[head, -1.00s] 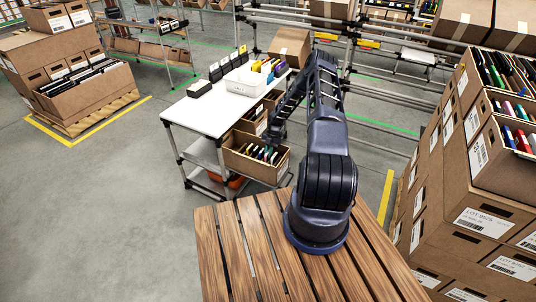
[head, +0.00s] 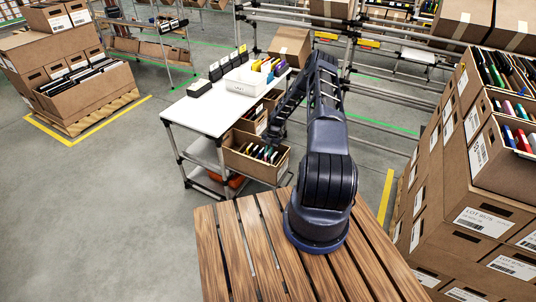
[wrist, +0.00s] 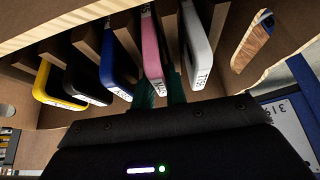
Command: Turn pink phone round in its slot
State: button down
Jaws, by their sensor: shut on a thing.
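The pink phone (wrist: 152,50) stands in a slot of a tilted carton in the wrist view, with a white label on its near edge. The carton (wrist: 45,118) has cardboard dividers between its slots. My gripper (wrist: 160,82) reaches in from below, its green-tinted fingers on either side of the pink phone, shut on it. In the head view my gripper (head: 271,139) is at the carton (head: 247,166) on the cart's side; the pink phone cannot be made out there.
A white phone (wrist: 195,50) stands right of the pink one; blue (wrist: 117,75), black (wrist: 83,84) and yellow (wrist: 55,88) phones stand to its left. A white-topped cart (head: 205,113) carries a white bin (head: 245,82). Stacked cartons (head: 455,175) rise on the right.

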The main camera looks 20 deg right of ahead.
jog(key=c, duration=1.3)
grip_release()
jog(key=shift+c, duration=0.2)
jog(key=shift+r, duration=0.1)
jog(key=v, duration=1)
jog(key=shift+r, duration=0.25)
jog(key=shift+w+d, duration=0.15)
notch_tip(320, 180, up, 7)
